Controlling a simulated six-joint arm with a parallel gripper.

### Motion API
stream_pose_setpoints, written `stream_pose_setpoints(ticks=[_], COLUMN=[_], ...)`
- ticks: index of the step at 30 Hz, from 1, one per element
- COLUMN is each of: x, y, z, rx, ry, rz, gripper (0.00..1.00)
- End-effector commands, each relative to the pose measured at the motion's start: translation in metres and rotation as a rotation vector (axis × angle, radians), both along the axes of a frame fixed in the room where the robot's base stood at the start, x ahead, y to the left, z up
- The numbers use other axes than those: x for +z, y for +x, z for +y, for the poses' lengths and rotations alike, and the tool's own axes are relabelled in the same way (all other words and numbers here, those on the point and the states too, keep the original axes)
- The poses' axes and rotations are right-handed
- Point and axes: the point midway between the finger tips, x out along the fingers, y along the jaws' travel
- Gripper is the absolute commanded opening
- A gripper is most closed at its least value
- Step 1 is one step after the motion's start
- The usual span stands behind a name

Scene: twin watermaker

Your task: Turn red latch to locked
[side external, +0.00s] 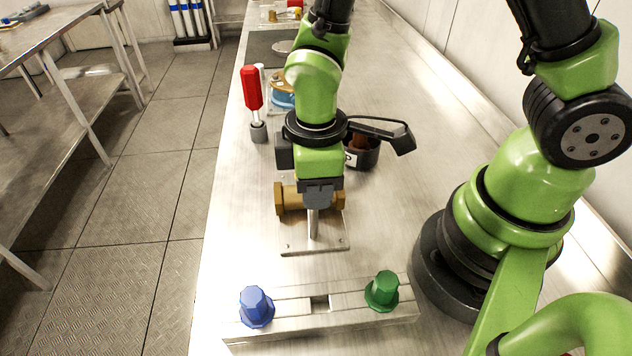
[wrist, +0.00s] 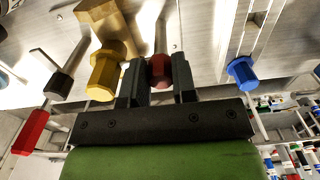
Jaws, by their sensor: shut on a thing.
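My gripper (side external: 318,198) points down over a metal plate with a post at the middle of the bench in the side view. In the wrist view my gripper (wrist: 158,82) has its two dark fingers on either side of a round dark red latch knob (wrist: 160,70), and it is shut on it. The knob sits at the end of a pale post. In the side view the gripper hides the red knob. Whether the latch is turned cannot be told.
A brass valve (side external: 290,198) stands close behind the gripper. A red-handled lever (side external: 252,88) stands upright at the bench's left edge. A blue knob (side external: 256,307) and a green knob (side external: 382,291) sit on a metal block in front. A black cup (side external: 362,153) stands behind right.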

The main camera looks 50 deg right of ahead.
Motion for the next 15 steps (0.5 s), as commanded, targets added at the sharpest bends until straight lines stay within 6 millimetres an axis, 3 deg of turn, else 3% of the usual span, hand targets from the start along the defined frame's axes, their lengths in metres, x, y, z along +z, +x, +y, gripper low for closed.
stream_pose_setpoints(ticks=[2,3,6,15], x=[0.0005,0.0005,0.0004,0.0018], y=[0.0001,0.0001,0.0001,0.0003], z=[0.0001,0.0001,0.0001,0.0001], rx=[-0.003,-0.003,-0.002,-0.001], ry=[0.001,0.001,0.001,0.001], rz=[-0.001,-0.001,-0.001,-0.001], gripper=[0.02,0.30,0.51,0.51])
